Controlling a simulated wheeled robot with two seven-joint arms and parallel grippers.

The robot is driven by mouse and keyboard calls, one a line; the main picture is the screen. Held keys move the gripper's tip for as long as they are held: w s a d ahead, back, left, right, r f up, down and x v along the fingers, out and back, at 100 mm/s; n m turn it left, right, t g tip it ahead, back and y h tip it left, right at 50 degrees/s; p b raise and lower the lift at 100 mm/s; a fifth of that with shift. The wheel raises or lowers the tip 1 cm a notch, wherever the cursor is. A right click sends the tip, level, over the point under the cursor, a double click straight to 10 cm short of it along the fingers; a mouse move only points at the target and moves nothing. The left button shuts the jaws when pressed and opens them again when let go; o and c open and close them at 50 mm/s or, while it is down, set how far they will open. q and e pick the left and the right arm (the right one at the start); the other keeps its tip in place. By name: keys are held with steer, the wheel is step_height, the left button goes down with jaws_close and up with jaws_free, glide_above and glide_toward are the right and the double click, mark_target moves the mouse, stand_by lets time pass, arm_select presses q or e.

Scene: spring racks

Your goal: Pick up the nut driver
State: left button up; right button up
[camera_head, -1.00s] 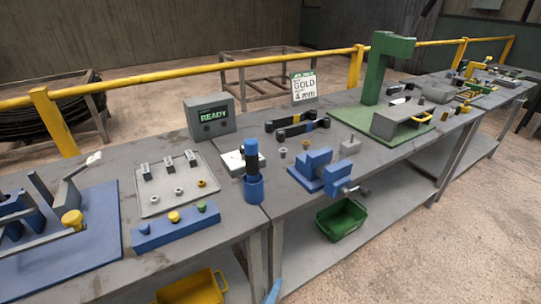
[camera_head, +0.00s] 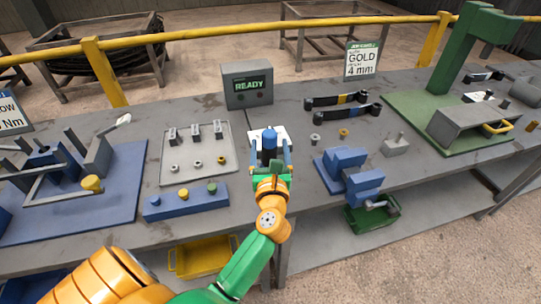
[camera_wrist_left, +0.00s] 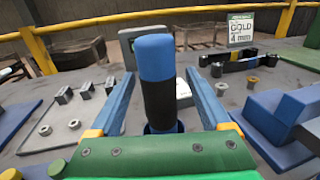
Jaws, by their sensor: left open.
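The nut driver stands upright in a blue holder. In the left wrist view the nut driver (camera_wrist_left: 160,95) has a black handle with a blue top band, and the rim of its holder (camera_wrist_left: 163,129) shows below. In the head view only the upper part of the nut driver (camera_head: 269,139) shows, and my left gripper hides its lower part. My left gripper (camera_head: 270,152) is open, with one blue finger on each side of the handle. In the left wrist view gaps show between the handle and both fingers. My right gripper is in neither view.
A READY display box (camera_head: 248,86) stands behind the driver. A grey tray with small parts (camera_head: 177,178) and a blue button box (camera_head: 168,205) lie to the left. A blue vise (camera_head: 345,165) stands to the right. Black-handled tools (camera_head: 347,112) lie at the back right.

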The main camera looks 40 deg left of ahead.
arm_select(q)
steer(key=shift+s, duration=0.2)
steer(key=c, duration=0.7)
steer(key=shift+w+r, duration=0.1)
jaws_close()
